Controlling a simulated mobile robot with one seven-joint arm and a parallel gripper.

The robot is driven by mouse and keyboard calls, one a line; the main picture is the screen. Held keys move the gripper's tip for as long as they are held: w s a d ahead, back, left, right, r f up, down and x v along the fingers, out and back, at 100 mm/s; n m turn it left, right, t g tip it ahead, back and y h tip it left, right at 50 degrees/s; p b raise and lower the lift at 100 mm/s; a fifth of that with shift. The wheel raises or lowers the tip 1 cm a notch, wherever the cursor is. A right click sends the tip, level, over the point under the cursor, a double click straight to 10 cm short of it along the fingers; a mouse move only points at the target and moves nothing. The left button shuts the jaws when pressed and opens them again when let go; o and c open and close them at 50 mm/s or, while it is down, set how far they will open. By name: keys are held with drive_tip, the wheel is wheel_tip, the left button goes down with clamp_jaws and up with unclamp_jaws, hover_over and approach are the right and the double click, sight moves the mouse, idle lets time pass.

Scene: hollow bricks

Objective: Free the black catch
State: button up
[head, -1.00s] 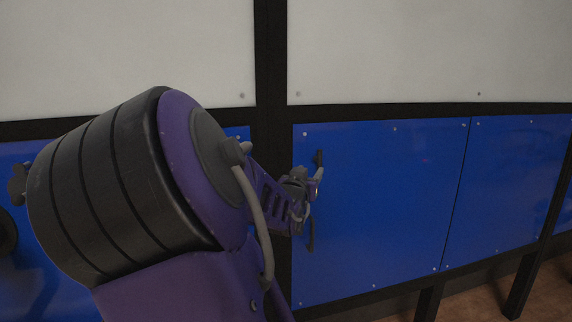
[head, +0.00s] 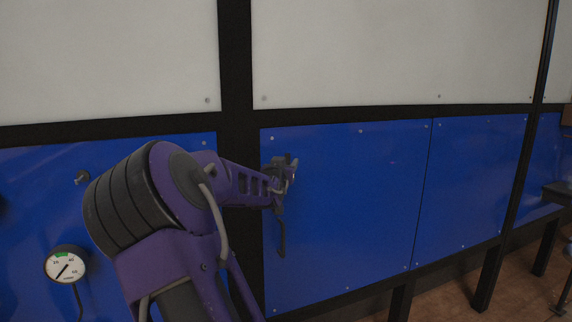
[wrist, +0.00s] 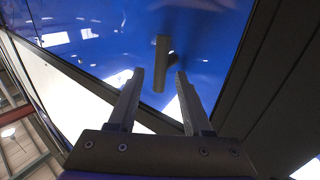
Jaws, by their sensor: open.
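The black catch is a dark bar on a short stem on the blue panel. In the wrist view the catch (wrist: 162,60) stands beyond my gripper (wrist: 159,74), with its near end between the two fingertips as seen, and no contact shows. The fingers are open with nothing gripped. In the head view my gripper (head: 289,171) is at the upper left of the blue panel (head: 345,215). A slim dark upright bar, seemingly the catch (head: 282,238), shows just below it. The exact gap between fingers and catch is hard to judge.
A black post (head: 236,70) runs along the panel's left edge, with white panels (head: 385,50) above. A round pressure gauge (head: 66,264) and a small knob (head: 82,177) are on the blue panel at left. The panel face right of the catch is clear.

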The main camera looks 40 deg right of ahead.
clamp_jaws()
drive_tip(key=shift+f, duration=0.25)
idle(1.2)
